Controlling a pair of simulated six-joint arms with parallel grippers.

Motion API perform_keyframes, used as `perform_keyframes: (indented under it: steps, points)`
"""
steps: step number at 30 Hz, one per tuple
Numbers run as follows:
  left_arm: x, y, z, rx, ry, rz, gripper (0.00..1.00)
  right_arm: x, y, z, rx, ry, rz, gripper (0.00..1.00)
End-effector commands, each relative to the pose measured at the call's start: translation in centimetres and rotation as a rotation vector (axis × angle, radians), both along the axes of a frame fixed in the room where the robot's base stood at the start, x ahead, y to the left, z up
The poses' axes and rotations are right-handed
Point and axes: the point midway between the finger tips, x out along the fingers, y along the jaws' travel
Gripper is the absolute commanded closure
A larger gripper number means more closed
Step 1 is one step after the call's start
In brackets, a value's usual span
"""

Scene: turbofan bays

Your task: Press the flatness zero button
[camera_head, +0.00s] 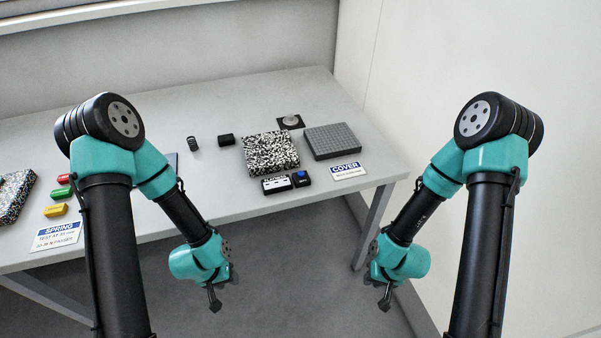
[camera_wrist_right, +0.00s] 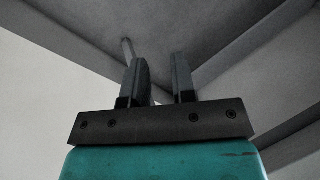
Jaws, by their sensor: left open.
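A small black box with a blue button (camera_head: 300,178) sits near the front edge of the table, beside a small black-and-white display unit (camera_head: 276,185). I cannot read whether it is marked as flatness zero. My left gripper (camera_head: 215,301) hangs in front of the table edge, below and left of the button, open and apart from everything. My right gripper (camera_head: 384,300) hangs in front of the table, below and right of the button. In the right wrist view its two fingers (camera_wrist_right: 159,80) stand apart with nothing between them. The button is not recognisable in that view.
A speckled block (camera_head: 270,153) stands just behind the display and button. A grey ribbed plate (camera_head: 332,141) and a COVER card (camera_head: 348,171) lie right of them. The table front (camera_head: 232,200) is bare.

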Motion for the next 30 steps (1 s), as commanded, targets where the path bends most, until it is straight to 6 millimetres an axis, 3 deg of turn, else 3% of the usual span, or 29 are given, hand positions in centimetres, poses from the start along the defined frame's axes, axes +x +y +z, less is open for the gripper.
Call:
perform_keyframes:
  steps: [7,30]
  points:
    - [0.0,0.0,0.0,0.0,0.0,0.0,0.57,0.0,0.0,0.0,0.0,0.0,0.0,1.0]
    - [0.0,0.0,0.0,0.0,0.0,0.0,0.57,0.0,0.0,0.0,0.0,0.0,0.0,1.0]
